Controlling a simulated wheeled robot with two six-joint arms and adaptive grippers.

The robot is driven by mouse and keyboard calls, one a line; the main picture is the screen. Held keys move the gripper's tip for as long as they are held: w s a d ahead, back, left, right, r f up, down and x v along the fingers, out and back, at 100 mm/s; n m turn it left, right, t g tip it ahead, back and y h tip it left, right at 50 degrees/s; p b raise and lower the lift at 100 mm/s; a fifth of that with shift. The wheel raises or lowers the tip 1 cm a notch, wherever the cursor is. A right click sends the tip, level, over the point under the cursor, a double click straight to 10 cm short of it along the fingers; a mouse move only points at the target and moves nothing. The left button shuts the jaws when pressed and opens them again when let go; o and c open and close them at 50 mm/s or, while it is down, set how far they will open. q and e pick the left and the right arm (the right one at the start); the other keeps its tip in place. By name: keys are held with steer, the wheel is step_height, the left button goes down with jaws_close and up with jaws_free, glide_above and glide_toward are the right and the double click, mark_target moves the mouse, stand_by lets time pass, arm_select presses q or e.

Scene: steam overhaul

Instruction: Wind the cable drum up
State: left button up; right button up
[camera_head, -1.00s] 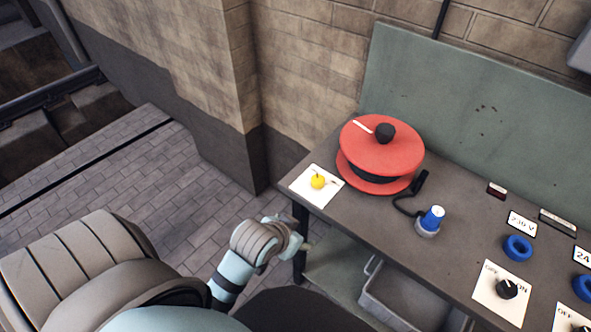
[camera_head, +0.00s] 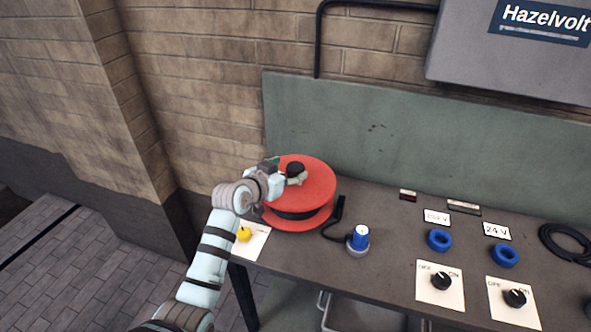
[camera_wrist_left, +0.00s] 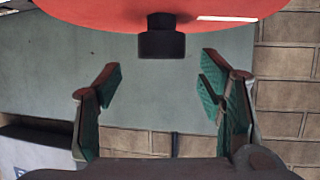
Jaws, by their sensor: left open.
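The red cable drum (camera_head: 318,180) stands on the bench, with dark cable wound between its two flanges. A black knob (camera_head: 295,168) stands up from its top flange. My left gripper (camera_head: 288,178) is at the drum's top, beside the knob. In the left wrist view the open fingers (camera_wrist_left: 160,90) stand on either side below the knob (camera_wrist_left: 161,38), with a gap to it, and the red flange (camera_wrist_left: 100,8) fills the top edge. A blue plug (camera_head: 360,238) sits on the bench at the end of the drum's cable. My right gripper is not in view.
A yellow knob (camera_head: 244,234) on a white plate is at the bench's left end. Blue sockets (camera_head: 439,240), black rotary switches (camera_head: 441,281) and a coiled black cable (camera_head: 566,244) lie to the right. A green backboard (camera_head: 400,140) rises behind the bench.

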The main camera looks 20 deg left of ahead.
mark_target(294, 168)
arm_select(q)
steer(key=b+x, duration=0.1)
steer(key=x, duration=0.4)
steer(key=shift+w+f, duration=0.25)
steer(key=shift+f, duration=0.1)
steer(key=shift+s+r, duration=0.1)
jaws_close()
